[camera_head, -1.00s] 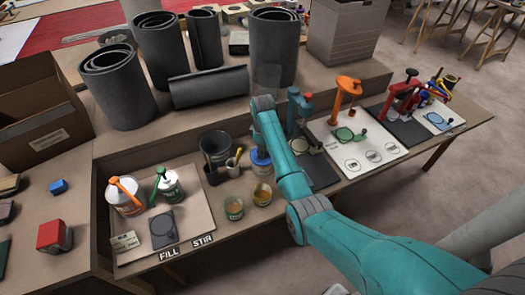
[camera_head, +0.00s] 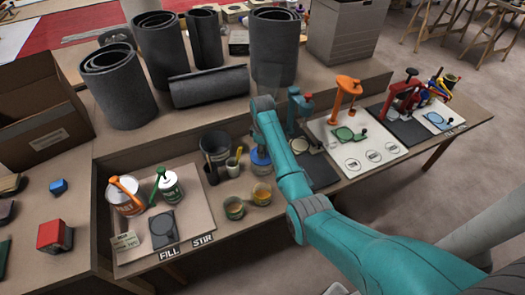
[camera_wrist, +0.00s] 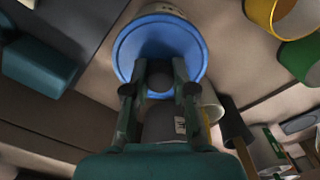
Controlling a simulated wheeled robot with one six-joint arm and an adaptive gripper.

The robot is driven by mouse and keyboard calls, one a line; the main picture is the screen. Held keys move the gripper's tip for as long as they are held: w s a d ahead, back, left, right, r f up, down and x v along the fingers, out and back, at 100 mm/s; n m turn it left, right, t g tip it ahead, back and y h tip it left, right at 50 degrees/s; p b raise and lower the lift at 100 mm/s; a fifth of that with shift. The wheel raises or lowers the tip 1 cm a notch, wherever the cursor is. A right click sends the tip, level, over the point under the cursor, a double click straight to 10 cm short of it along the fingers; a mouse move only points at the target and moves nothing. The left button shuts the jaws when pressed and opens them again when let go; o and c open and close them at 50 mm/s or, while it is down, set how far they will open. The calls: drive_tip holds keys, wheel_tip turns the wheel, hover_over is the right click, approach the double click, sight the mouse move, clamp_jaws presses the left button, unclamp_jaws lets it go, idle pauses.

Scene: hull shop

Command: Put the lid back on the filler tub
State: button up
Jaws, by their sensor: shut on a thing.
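The blue lid (camera_wrist: 160,38) fills the upper middle of the wrist view, with a dark round knob at its centre. My gripper (camera_wrist: 160,84) is shut on the lid's knob, one finger on each side. The pale wall of the filler tub (camera_wrist: 170,8) shows just past the lid's upper edge. In the head view the tub (camera_head: 261,167) stands on the bench, partly behind my arm, with blue at its top. The lid is over the tub, but I cannot tell whether it is seated or slightly above. My fingertips are hidden in the head view.

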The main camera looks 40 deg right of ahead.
idle(0.3)
drive_tip(key=o, duration=1.4)
drive_tip(key=shift+r, duration=3.5)
drive_tip(key=shift+c, duration=0.3)
clamp_jaws()
drive_tip(key=shift+f, duration=2.6)
